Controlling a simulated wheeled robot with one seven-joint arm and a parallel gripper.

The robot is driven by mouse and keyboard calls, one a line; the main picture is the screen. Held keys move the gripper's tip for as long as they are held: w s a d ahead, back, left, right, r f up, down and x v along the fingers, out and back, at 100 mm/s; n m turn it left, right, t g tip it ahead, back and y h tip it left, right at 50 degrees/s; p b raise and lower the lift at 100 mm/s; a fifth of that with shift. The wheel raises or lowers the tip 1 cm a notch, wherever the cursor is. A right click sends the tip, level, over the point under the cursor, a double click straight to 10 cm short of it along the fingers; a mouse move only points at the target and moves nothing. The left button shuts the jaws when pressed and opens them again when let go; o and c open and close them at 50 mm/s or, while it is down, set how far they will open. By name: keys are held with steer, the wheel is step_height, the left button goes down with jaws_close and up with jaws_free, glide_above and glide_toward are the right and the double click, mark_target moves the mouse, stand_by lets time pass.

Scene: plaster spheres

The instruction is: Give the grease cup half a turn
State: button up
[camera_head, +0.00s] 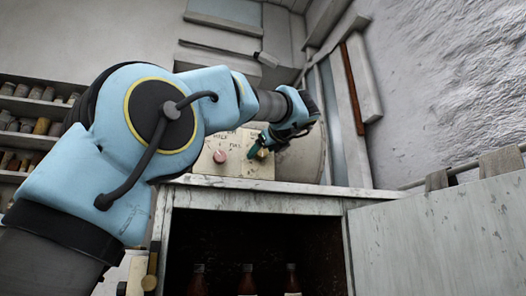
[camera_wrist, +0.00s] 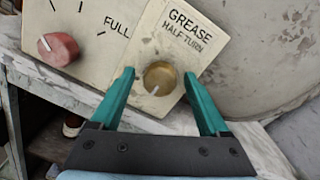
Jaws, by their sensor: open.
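The grease cup (camera_wrist: 160,79) is a round brass knob with a pale pointer line, on a cream panel (camera_wrist: 205,22) lettered GREASE HALF TURN. In the wrist view its pointer points down and slightly left. My gripper (camera_wrist: 158,75) is open, with one green finger on each side of the cup. I cannot tell whether either finger touches it. In the head view my gripper (camera_head: 257,150) is at the panel on top of the cabinet and mostly hides the cup.
A red knob (camera_wrist: 58,48) sits left of the cup, beside a scale marked FULL. The worn cabinet (camera_head: 270,186) below stands open, with brown bottles (camera_head: 247,280) inside. Its door (camera_head: 440,240) is swung out right. Shelves of jars (camera_head: 35,110) are at left.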

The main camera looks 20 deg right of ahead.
steer(key=s+b, duration=0.4)
steer(key=s, duration=0.6)
steer(key=shift+s+a, duration=0.4)
steer(key=shift+a, duration=0.05)
